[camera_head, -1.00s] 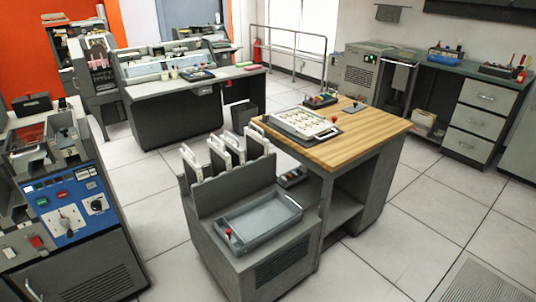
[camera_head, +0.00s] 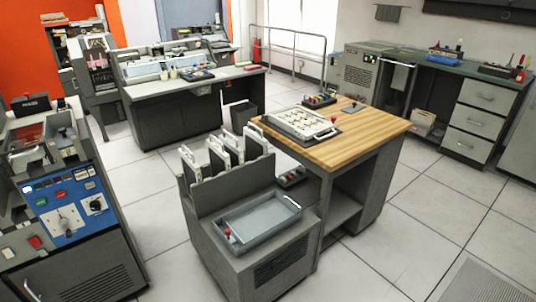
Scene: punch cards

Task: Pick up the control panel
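A pale flat panel with rows of small markings, which looks like the control panel (camera_head: 300,123), lies on the wooden top of the central table (camera_head: 380,127). It rests on a dark base, with a red-topped knob (camera_head: 334,119) at its right corner. Neither of my grippers shows in the view, and nothing is seen touching the panel.
A low cabinet with a grey tray (camera_head: 262,217) and several upright white-edged pieces (camera_head: 217,160) stands in front of the table. A blue-fronted machine (camera_head: 68,208) is at left, and a drawer bench (camera_head: 480,122) at right. Tiled floor (camera_head: 390,250) is clear front right.

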